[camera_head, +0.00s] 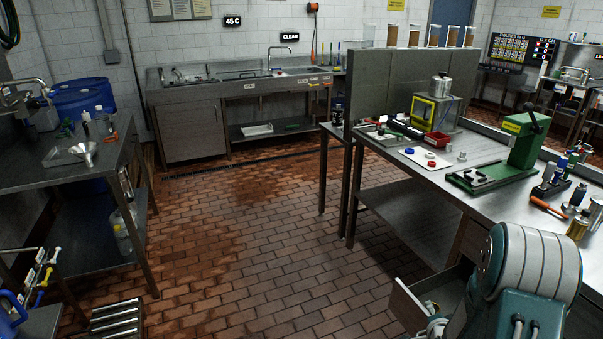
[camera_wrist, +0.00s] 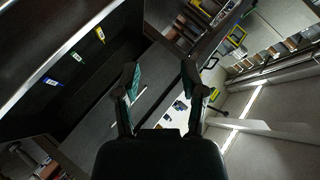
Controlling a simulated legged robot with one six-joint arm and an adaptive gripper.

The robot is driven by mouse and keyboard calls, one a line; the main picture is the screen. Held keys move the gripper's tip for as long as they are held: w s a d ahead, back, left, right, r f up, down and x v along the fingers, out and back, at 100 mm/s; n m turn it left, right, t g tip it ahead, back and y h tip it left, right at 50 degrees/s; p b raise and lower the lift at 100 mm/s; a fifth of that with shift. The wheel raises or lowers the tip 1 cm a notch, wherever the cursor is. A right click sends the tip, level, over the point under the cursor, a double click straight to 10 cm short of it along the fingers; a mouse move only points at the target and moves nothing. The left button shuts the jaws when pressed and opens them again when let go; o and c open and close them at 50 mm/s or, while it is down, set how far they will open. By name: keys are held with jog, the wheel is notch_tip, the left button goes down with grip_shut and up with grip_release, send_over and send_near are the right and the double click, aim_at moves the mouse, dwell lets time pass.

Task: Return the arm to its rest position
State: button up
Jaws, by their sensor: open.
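My gripper (camera_wrist: 160,85) shows in the wrist view with its two dark, teal-padded fingers spread apart. It is open, and nothing is between the fingers. In the head view, part of my own arm, rounded and grey-white with teal, fills the lower right corner. The gripper itself is out of the head view. The wrist view is tilted, with dark panels on the left and pale surfaces on the right.
A steel workbench (camera_head: 375,180) on the right carries a green press (camera_head: 525,140) and small parts. A drawer (camera_head: 407,305) stands open below it. A side table (camera_head: 25,180) is at left. The brick floor (camera_head: 250,240) between is clear. A sink counter (camera_head: 190,130) lines the back wall.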

jog(key=s+a+r+n+g, duration=0.1)
jog(key=s+a+r+n, duration=0.15)
jog(key=r, duration=0.35)
jog(key=s+a+r+n+g+y, duration=0.1)
jog(key=a+r+n, duration=0.1)
jog(key=a+r, duration=0.35)
jog(key=s+a+r+n+g, duration=0.1)
jog(key=a+r+n, duration=0.1)
jog(key=r, duration=0.6)
jog(key=s+a+r+n+g, duration=0.1)
jog(key=s+a+r+n, duration=0.1)
jog(key=s, duration=0.5)
jog(key=s+a+r+n+g+y, duration=0.1)
jog(key=s+a+r+n, duration=0.2)
jog(key=s, duration=0.4)
jog(key=s+a+r+n+g+y, duration=0.1)
jog(key=s+a+r+n, duration=0.2)
jog(key=s, duration=0.5)
jog(key=shift+a+r, duration=0.75)
jog(key=shift+a, duration=0.5)
